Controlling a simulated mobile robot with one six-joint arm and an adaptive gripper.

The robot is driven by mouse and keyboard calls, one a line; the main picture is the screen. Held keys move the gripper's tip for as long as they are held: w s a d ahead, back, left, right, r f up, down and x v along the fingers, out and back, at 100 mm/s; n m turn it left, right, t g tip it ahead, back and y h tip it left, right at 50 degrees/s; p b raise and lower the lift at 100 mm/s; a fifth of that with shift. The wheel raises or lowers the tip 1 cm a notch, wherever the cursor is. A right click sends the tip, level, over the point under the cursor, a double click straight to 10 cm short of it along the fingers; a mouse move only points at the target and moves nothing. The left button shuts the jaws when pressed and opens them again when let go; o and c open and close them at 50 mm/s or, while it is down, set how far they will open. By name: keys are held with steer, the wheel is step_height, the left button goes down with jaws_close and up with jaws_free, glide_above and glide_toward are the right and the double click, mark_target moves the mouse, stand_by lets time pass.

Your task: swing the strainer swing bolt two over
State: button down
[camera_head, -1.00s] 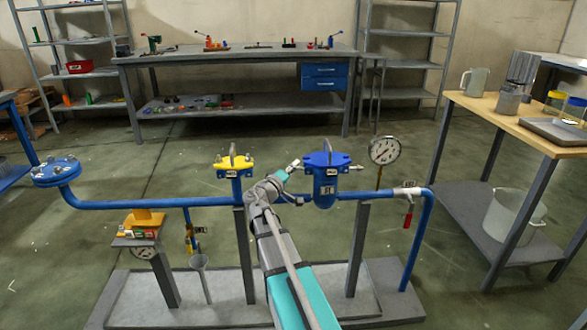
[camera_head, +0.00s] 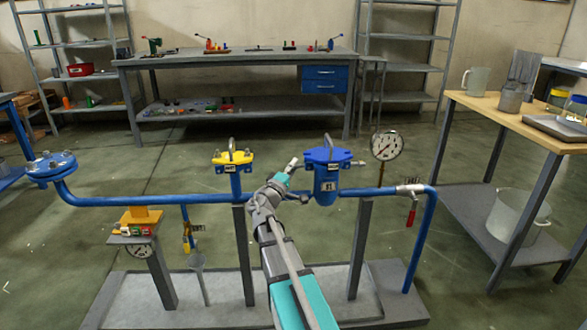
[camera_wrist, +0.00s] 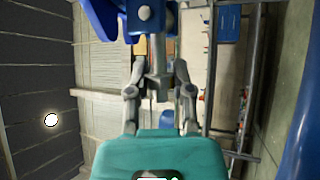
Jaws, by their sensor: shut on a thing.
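The blue strainer (camera_head: 326,185) stands upright in the blue pipe line, with a flanged lid (camera_head: 328,155) and a handle on top. My gripper (camera_head: 292,165) is at the strainer's left side, just below lid height. In the wrist view, my gripper (camera_wrist: 158,80) has its two grey fingers closed around a grey metal swing bolt (camera_wrist: 157,58) with a nut on it. The bolt runs up toward the blue lug (camera_wrist: 112,15) at the top of that view. Another bolt (camera_head: 358,163) sticks out sideways at the lid's right. The held bolt is mostly hidden in the head view.
A yellow-topped fitting (camera_head: 232,158) stands on the pipe to the left. A pressure gauge (camera_head: 386,146) and a red-handled valve (camera_head: 411,214) are to the right. The blue pipe (camera_head: 130,202) crosses below my gripper. A wooden-topped table (camera_head: 500,110) is at far right.

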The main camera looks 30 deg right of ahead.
steer(key=c, duration=0.7)
jaws_free()
steer(key=shift+c, duration=0.2)
steer(key=shift+r+p, duration=0.2)
steer(key=shift+p, duration=0.25)
steer(key=r+m+g+y+p, duration=0.1)
steer(key=m+p, duration=0.2)
steer(key=p, duration=0.1)
steer(key=shift+r+g, duration=0.2)
steer(key=shift+g, duration=0.2)
steer(key=b+v, duration=0.2)
steer(key=v, duration=1.2)
steer(key=shift+b, duration=0.4)
steer(key=shift+d+f, duration=0.15)
steer(key=shift+f, duration=0.05)
